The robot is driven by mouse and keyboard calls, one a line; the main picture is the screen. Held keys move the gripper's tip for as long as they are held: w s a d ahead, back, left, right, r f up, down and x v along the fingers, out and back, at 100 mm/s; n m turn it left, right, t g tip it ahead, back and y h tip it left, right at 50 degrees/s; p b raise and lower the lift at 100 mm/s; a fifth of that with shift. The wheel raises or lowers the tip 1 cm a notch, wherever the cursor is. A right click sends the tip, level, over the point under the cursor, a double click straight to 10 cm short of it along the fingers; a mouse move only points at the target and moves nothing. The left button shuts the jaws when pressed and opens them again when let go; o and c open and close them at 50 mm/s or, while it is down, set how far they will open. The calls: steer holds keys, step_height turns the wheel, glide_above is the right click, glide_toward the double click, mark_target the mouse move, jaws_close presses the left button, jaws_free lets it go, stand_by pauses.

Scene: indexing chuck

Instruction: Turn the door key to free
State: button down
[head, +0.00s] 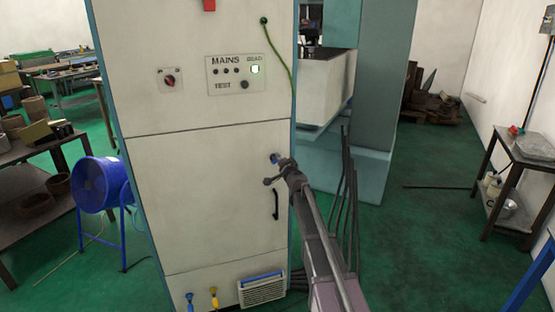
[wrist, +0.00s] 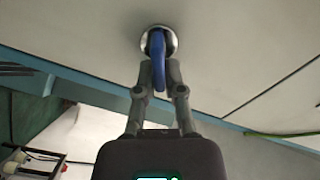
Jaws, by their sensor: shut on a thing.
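The door key has a blue bow (wrist: 158,62) and sits in a round silver lock (wrist: 150,42) on the cabinet door. It also shows in the head view as a small blue spot (head: 275,158) above the black door handle (head: 275,204). My gripper (wrist: 158,72) is shut on the blue key, one finger on each side of the bow. In the head view my gripper (head: 280,172) reaches the door from the lower right. Any marks around the lock are too small to read.
The pale cabinet (head: 210,200) carries a panel marked MAINS (head: 234,74) and a small red switch (head: 170,80). Dark rods (head: 350,205) lean right of my arm. A blue fan (head: 100,184) stands at left. A small table (head: 525,150) stands at right.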

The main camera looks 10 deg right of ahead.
steer(key=m, duration=0.3)
steer(key=f+m, duration=0.1)
steer(key=m, duration=0.2)
steer(key=shift+d+b, duration=0.2)
steer(key=shift+b, duration=0.2)
steer(key=c, duration=0.7)
jaws_free()
steer(key=shift+w, duration=0.1)
steer(key=shift+c, duration=0.2)
steer(key=s+d, duration=0.1)
steer(key=s, duration=1.1)
steer(key=shift+d, duration=0.4)
